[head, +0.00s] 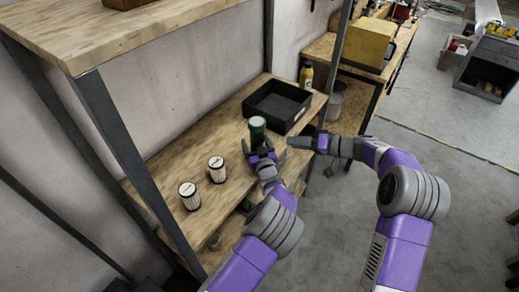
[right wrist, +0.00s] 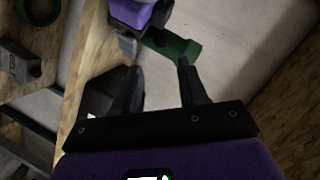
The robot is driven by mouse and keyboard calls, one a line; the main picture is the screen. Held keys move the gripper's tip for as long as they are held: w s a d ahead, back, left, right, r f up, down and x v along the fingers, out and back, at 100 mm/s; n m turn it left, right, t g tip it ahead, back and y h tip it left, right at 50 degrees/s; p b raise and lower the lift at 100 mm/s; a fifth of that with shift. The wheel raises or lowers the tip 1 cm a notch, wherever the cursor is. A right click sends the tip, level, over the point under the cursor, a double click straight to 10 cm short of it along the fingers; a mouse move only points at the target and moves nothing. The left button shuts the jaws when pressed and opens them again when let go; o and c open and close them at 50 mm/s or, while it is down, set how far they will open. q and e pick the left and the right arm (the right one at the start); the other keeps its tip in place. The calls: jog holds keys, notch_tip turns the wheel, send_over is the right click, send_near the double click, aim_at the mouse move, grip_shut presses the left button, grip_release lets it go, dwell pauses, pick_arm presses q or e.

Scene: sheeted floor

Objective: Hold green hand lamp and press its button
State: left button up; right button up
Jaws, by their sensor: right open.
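The green hand lamp (head: 258,130) is a dark green cylinder with a pale top, upright in the head view near the front of the wooden bench. My left gripper (head: 260,150) has its fingers at the lamp's lower part and appears shut on it. In the right wrist view, the lamp (right wrist: 178,46) sticks out from my left gripper (right wrist: 130,30), just beyond my right fingertips. My right gripper (head: 295,142) is open and empty, to the right of the lamp; its fingers (right wrist: 160,75) are apart. I cannot make out the lamp's button.
A black open bin (head: 273,116) stands behind the lamp on the bench. Two white-and-dark cylinders (head: 217,170) (head: 190,196) stand to the left. A yellow bottle (head: 306,74) is at the back. A lower shelf holds a green ring (right wrist: 38,10).

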pick_arm(q)
jog(key=shift+w+a, duration=0.1)
jog(key=shift+w, duration=0.2)
jog(key=c, duration=1.1)
jog(key=shift+c, duration=0.3)
pick_arm(e)
grip_shut()
dwell(0.6)
